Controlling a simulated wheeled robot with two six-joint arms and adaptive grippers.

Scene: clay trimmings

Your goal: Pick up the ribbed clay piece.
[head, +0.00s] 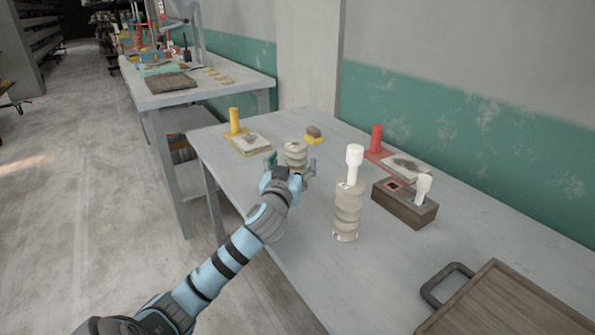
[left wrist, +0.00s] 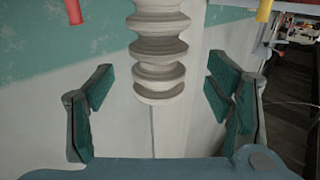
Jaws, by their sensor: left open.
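A pale, ribbed clay piece (head: 296,153) stands upright on the grey table, near its left side. My left gripper (head: 291,163) is open, with one finger on each side of this piece. In the left wrist view the ribbed clay piece (left wrist: 160,50) comes down from the top edge and its end lies between the open green-padded fingers of my left gripper (left wrist: 160,97), with a gap on both sides. My gripper hides its lower part in the head view. My right gripper is not in view.
A dark wooden block (head: 404,205), a yellow cylinder (head: 234,120), a red cylinder (head: 376,138) and a handled wooden board (head: 505,305) are also on the table (head: 285,235).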

